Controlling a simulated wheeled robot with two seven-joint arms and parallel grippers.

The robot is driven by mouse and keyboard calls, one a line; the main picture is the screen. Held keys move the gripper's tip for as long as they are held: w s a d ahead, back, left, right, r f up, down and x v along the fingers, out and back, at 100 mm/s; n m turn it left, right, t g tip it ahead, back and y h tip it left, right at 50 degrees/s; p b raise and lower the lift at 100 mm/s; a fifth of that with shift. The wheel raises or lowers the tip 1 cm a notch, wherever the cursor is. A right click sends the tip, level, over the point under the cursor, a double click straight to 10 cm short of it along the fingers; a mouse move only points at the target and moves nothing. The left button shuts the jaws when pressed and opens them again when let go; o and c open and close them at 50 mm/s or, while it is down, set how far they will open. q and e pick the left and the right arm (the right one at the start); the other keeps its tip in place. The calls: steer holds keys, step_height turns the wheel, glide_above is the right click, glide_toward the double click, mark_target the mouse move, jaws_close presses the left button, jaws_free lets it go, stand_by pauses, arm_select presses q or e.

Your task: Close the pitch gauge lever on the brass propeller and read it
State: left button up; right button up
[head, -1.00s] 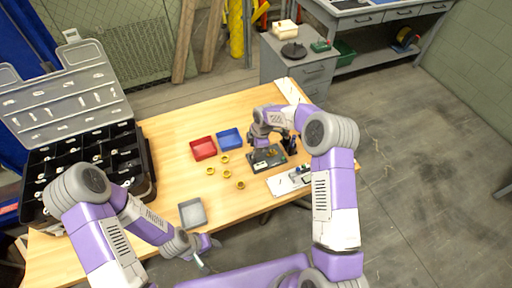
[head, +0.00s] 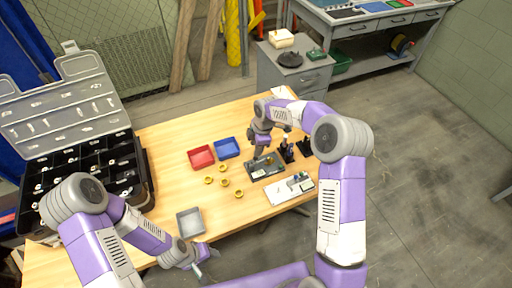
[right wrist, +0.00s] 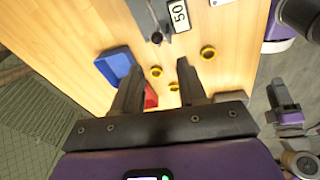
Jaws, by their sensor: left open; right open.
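The pitch gauge is likely the dark plate (head: 265,167) at the right of the wooden table. In the right wrist view a grey plate (right wrist: 146,14) shows at the top, with a dark ball-ended lever (right wrist: 157,38) and a white "50" label (right wrist: 180,14). Several small brass pieces (head: 239,194) lie left of the plate; I cannot tell which is the propeller. My right gripper (head: 259,150) is open and empty, above the plate's far left side; its fingers (right wrist: 159,68) are apart. My left gripper (head: 203,261) is open near the table's front edge, away from the gauge.
A red tray (head: 201,157) and a blue tray (head: 227,148) stand behind the brass pieces. A grey tray (head: 190,222) is at front. A white board (head: 290,190) and black stands (head: 303,147) are at right. An open black case (head: 85,165) fills the left.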

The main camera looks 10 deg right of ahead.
steer(key=shift+f, duration=0.15)
steer(key=shift+c, duration=1.3)
steer(key=s+f+m+y+b, duration=0.1)
steer(key=s+d+f+m+g+y, duration=0.1)
steer(key=f+m, duration=0.1)
steer(key=s+d+f+m+y+b, duration=0.1)
steer(key=shift+s+d+f+m+g+b, duration=0.15)
steer(key=shift+d+f+m+g+b, duration=0.15)
steer(key=shift+m+b, duration=0.1)
jaws_close()
steer(key=d+f+m+t+y+b, duration=0.1)
steer(key=d+m+t+y+b, duration=0.7)
steer(key=m, duration=0.8)
steer(key=shift+g+y, duration=0.4)
steer(key=shift+g, duration=0.1)
steer(key=x, duration=0.5)
steer(key=p+x, duration=0.1)
steer(key=x, duration=0.2)
steer(key=shift+w+d+f, duration=0.15)
steer(key=shift+w+f, duration=0.2)
